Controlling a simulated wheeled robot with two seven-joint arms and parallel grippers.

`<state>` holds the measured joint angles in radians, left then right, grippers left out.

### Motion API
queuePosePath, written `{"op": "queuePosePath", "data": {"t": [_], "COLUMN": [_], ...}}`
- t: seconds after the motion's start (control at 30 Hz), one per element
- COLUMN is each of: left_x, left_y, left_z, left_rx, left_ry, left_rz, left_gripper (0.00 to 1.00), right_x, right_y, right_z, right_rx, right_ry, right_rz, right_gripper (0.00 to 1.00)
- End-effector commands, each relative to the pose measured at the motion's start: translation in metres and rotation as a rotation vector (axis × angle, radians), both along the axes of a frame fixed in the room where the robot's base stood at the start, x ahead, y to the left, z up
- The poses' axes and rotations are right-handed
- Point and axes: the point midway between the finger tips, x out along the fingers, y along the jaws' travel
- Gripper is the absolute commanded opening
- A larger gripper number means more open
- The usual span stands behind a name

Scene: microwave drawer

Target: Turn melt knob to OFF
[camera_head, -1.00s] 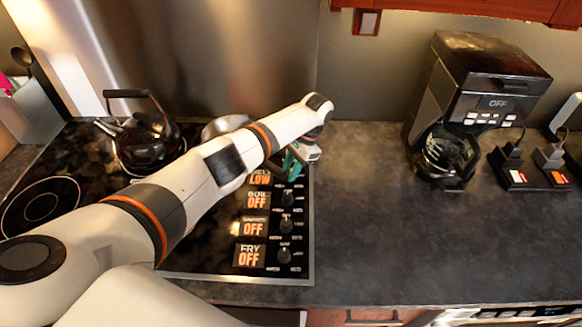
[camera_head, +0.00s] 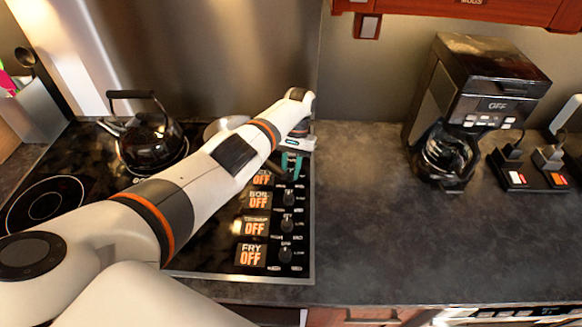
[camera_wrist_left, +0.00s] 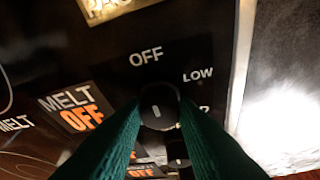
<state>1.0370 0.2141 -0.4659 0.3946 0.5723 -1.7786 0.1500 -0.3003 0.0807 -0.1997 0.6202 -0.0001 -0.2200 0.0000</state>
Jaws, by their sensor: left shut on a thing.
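The melt knob (camera_wrist_left: 158,105) is a round black knob with a short white mark, seen in the left wrist view. The teal fingers of my left gripper (camera_wrist_left: 155,115) are closed around it from both sides. The white words OFF and LOW are printed around the knob. The melt display (camera_wrist_left: 78,107) beside it reads MELT OFF in white and orange. In the head view my left gripper (camera_head: 291,165) is at the far end of the column of knobs, and it hides the melt knob there. The melt display (camera_head: 262,178) is partly covered by my arm. My right gripper is not in view.
Other displays, such as fry (camera_head: 250,255), read OFF beside their knobs. A black kettle (camera_head: 152,140) stands on the stove at the left. A coffee maker (camera_head: 470,105) stands on the right counter, with open counter (camera_head: 370,200) between.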

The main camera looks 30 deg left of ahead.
Motion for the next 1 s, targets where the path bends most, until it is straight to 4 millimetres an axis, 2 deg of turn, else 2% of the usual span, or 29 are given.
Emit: {"op": "queuePosePath", "data": {"t": [0.53,0.57,0.7,1.0], "left_x": [0.0023,0.0023,0.002,0.0017], "left_y": [0.0007,0.0007,0.0008,0.0006], "left_z": [0.0024,0.0025,0.0021,0.0022], "left_rx": [0.001,0.001,0.001,0.001], "left_ry": [-0.008,-0.008,-0.007,-0.004], "left_rz": [0.028,0.028,0.027,0.026], "left_gripper": [0.04,0.28,0.48,0.48], "right_x": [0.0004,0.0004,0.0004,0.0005], "right_y": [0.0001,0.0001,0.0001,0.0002], "right_z": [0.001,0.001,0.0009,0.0], "right_rx": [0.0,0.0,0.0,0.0], "right_ry": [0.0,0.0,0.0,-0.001], "right_rz": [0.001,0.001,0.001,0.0], "right_gripper": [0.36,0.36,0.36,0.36]}}
